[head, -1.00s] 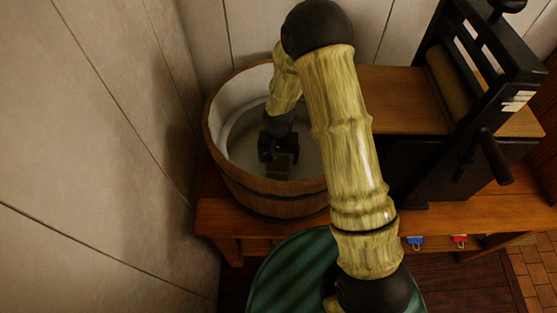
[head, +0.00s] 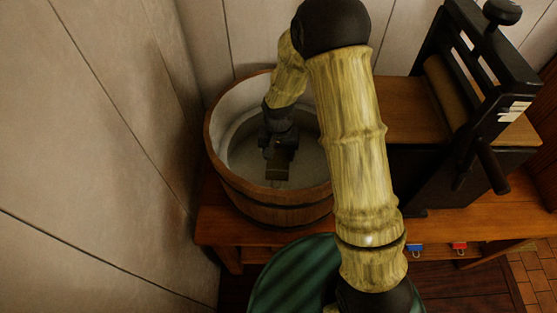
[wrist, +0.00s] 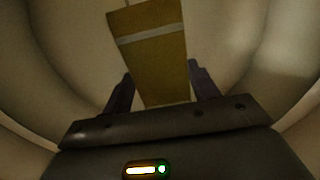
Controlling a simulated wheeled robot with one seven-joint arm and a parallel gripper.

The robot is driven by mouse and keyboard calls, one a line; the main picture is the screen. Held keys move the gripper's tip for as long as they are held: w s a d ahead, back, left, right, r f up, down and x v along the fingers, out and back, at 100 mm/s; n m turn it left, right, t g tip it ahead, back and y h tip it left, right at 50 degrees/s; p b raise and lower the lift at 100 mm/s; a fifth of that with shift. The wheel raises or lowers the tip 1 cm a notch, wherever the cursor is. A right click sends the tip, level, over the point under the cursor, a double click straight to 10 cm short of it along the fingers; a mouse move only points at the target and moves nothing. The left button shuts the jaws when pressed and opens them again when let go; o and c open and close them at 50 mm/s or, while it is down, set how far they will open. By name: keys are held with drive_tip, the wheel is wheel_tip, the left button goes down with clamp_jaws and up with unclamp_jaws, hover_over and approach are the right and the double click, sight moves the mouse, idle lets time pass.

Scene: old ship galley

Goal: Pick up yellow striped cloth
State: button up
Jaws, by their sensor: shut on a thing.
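The yellow cloth (wrist: 152,60) with a pale stripe is between the two dark fingers of my gripper (wrist: 160,88) in the wrist view. The gripper is shut on it, and the cloth extends past the fingertips. In the head view, my gripper (head: 279,153) points down inside the round wooden tub (head: 275,205). The cloth (head: 278,174) shows small and dark below the fingers. The tub has a pale inside. I cannot tell whether the cloth's lower end touches the tub floor.
The tub's high wall surrounds my gripper. The tub stands on a wooden bench (head: 460,218) beside a plank wall (head: 110,150). A dark-framed press with a roller (head: 450,90) stands to the right. Blue (head: 415,250) and red (head: 459,247) small items are below.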

sight(279, 156)
drive_tip(key=shift+r, duration=1.95)
